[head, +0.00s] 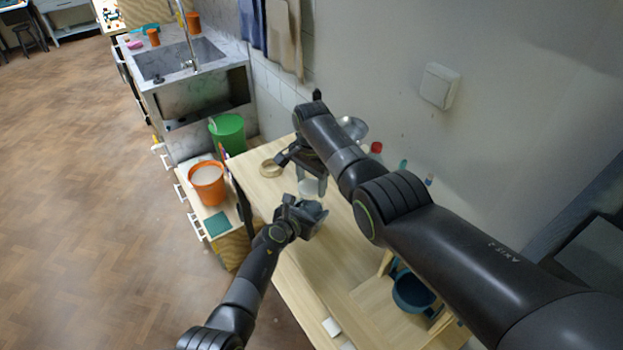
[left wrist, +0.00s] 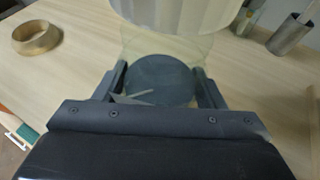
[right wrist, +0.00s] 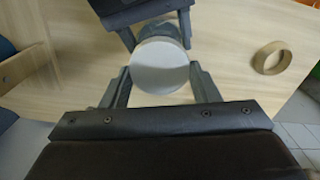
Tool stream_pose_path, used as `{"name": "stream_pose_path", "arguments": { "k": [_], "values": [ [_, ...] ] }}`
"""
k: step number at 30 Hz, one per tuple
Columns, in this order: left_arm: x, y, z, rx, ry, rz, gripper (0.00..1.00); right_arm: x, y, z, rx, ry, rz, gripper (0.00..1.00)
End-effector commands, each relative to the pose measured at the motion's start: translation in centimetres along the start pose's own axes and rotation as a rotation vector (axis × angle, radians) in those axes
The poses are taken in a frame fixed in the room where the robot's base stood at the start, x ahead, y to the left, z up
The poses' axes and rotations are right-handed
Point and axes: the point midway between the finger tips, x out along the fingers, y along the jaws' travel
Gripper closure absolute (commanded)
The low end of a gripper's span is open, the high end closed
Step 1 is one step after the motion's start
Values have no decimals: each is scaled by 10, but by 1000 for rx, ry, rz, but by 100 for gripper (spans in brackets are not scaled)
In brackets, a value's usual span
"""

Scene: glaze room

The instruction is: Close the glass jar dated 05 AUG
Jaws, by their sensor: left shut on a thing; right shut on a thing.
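A glass jar shows in the left wrist view (left wrist: 165,52) as clear glass with a dark round area between the fingers. My left gripper (head: 312,209) is shut on it, above the light wooden table. My right gripper (head: 309,183) is shut on a pale round lid (right wrist: 160,66), beyond the left gripper in the head view. In the right wrist view my left gripper shows just behind the lid. A pale, blurred round shape is above the jar in the left wrist view. Whether lid and jar touch cannot be told. No date is readable.
A tan ring (head: 270,168) lies on the wooden table (head: 305,262). A metal cup with tools (left wrist: 291,35) stands beyond the jar. A red-capped bottle (head: 376,148) is by the wall, and a blue bowl (head: 412,292) is nearer. An orange bucket (head: 207,186) stands left.

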Motion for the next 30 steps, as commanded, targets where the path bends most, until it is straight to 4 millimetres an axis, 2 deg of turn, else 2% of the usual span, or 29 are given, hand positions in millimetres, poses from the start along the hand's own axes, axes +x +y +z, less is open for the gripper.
{"name": "stream_pose_path", "arguments": {
  "k": [9,19,30],
  "values": [
    [0,0,0,-1,1,0,77,1,0,0,0,0,1,69],
    [0,0,0,0,1,0,77,17,0,0,0,0,1,69],
    [0,0,0,0,1,0,77,18,0,0,1,1,0,69]
  ]
}}
